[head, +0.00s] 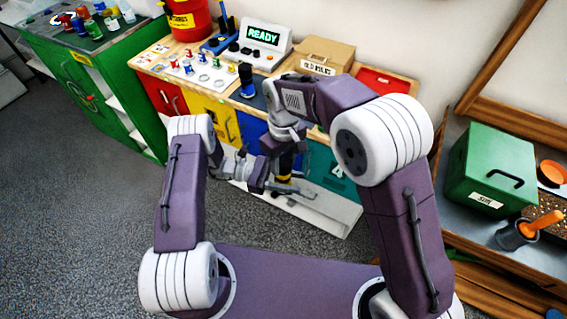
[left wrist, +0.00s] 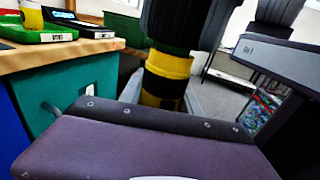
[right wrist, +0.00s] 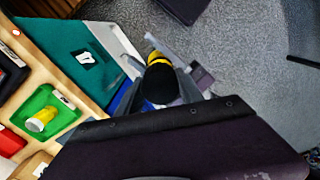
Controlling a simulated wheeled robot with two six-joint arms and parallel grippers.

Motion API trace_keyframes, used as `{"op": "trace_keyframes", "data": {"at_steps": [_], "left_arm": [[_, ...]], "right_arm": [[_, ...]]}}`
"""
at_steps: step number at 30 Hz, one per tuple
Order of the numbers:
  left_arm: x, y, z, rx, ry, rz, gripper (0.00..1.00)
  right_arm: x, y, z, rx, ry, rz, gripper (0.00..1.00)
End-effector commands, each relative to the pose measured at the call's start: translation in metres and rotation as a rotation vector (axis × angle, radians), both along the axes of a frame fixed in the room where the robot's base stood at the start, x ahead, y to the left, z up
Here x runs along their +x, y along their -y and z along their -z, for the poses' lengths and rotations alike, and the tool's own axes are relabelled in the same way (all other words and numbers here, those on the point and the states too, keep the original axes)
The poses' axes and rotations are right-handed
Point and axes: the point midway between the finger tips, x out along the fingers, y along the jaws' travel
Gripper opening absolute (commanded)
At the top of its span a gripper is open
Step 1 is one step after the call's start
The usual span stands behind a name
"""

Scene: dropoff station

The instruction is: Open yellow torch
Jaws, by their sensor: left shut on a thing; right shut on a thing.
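The yellow torch (head: 284,178) is held in the air in front of the workbench, between my two grippers. It looks roughly upright in the head view, mostly covered by the grippers. In the left wrist view the torch (left wrist: 166,72) shows a yellow body with black bands. In the right wrist view the torch (right wrist: 160,82) shows a black end towards the camera, with yellow beyond it. My left gripper (head: 286,187) is shut on the lower yellow part. My right gripper (head: 288,145) comes from above and is shut on the torch's upper dark part.
The workbench (head: 150,69) has coloured cabinet doors and carries a lit READY console (head: 262,36), a cardboard box (head: 318,56) and small parts. A green tray (right wrist: 55,110) holds a yellow cylinder (right wrist: 42,119). A green box (head: 490,165) stands at right. Open floor lies left.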

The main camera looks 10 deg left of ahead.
Motion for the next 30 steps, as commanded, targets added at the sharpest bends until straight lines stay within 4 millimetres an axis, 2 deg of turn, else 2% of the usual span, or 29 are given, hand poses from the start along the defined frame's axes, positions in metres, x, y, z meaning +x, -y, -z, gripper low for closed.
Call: {"op": "trace_keyframes", "data": {"at_steps": [13, 21, 30], "left_arm": [[0.000, 0.000, -0.001, -0.001, 0.000, 0.000, 0.00], [0.000, 0.000, -0.001, -0.001, 0.000, 0.000, 0.00], [0.005, -0.002, -0.004, -0.002, 0.004, -0.024, 0.00]], "right_arm": [[0.000, 0.000, -0.007, 0.001, 0.001, 0.000, 0.00], [0.000, 0.000, -0.042, 0.002, 0.001, 0.000, 0.00], [0.001, 0.002, -0.045, 0.000, 0.000, 0.007, 0.00]]}}
